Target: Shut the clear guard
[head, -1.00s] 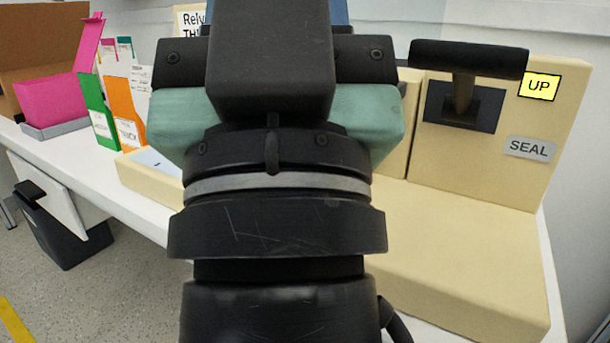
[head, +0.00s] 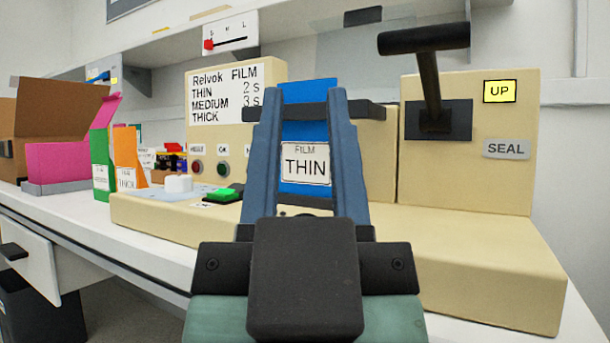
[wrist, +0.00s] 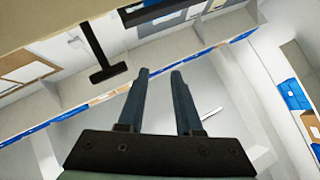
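A faint, see-through panel (head: 345,62), which looks like the clear guard, stands raised above the cream machine (head: 470,250) in the head view. A small black piece (head: 362,16) shows at its top edge; its lower part is hard to make out. My gripper (head: 306,98) points up and away in front of the machine, with its two blue fingers apart and nothing seen held between them. The fingers cover part of a blue block labelled FILM THIN (head: 306,165). The wrist view also shows the open fingers (wrist: 160,72) with free space around their tips.
A black T-handled lever (head: 430,75) stands out at right, beside a yellow UP label (head: 500,91) and a SEAL label (head: 506,149). At left are a green button (head: 222,195), a white knob (head: 178,183), orange and green folders, a pink box (head: 65,163) and an open drawer (head: 28,262).

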